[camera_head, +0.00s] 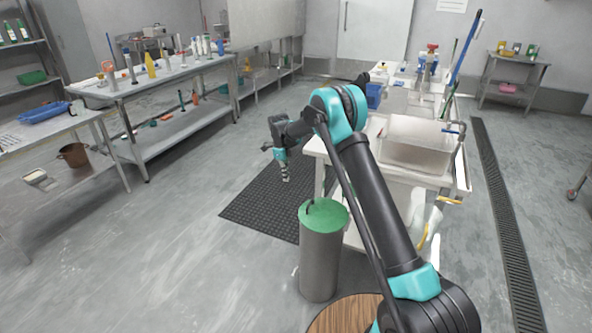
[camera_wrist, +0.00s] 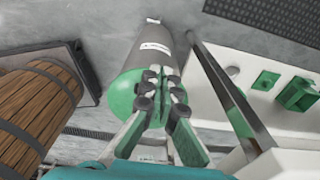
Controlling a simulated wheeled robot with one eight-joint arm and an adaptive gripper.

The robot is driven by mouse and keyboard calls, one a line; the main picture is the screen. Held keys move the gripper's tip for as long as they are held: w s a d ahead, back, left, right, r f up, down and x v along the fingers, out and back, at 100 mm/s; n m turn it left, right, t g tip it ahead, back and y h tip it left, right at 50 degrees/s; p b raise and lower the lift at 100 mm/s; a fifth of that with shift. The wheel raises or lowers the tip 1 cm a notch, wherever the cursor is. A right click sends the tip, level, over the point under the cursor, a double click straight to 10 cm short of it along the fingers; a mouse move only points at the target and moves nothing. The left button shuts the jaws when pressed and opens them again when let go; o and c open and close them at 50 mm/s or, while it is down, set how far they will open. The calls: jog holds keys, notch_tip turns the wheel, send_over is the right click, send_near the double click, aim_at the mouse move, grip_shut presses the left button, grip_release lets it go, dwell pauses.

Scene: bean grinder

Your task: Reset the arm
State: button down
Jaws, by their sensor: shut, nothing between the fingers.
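My gripper (camera_head: 285,176) hangs at the end of my raised, bent teal-and-black arm in the head view, with its fingers pointing down. It is above the floor, beside the white table's near left corner. In the wrist view my gripper (camera_wrist: 162,80) has its fingertips close together, with nothing visible held. Behind the fingers, in the same view, is a grey cylinder (camera_wrist: 155,40) with a green end and a white label. The fingers cover part of it, and I cannot tell the gap between them.
A grey bin with a green lid (camera_head: 323,216) stands close to my arm. A white table (camera_head: 315,146) carries a clear tub (camera_head: 415,142). A wooden barrel (camera_wrist: 38,105) shows at left in the wrist view. Open floor (camera_head: 180,240) lies left of a black mat (camera_head: 248,205).

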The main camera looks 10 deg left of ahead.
jog(key=s+d+r+n+t+y, duration=0.1)
jog(key=s+d+r+n, duration=0.6)
jog(key=d, duration=0.5)
jog(key=s+d+r+n+t, duration=0.1)
jog(key=s+d+r+n, duration=0.3)
jog(key=s+d+r, duration=0.55)
jog(key=s+d+f+n, duration=0.2)
jog(key=s+d+n, duration=0.1)
jog(key=s, duration=0.6)
jog(key=s+d+f+n+t, duration=0.1)
jog(key=s+d+n, duration=0.3)
jog(key=s, duration=0.5)
jog(key=s+d+f+n+t, duration=0.1)
jog(key=s+d+f+n, duration=0.2)
jog(key=s+d, duration=0.3)
jog(key=s, duration=0.2)
jog(key=shift+s+d+n, duration=0.3)
jog(key=shift+s+d, duration=0.05)
jog(key=shift+s, duration=0.05)
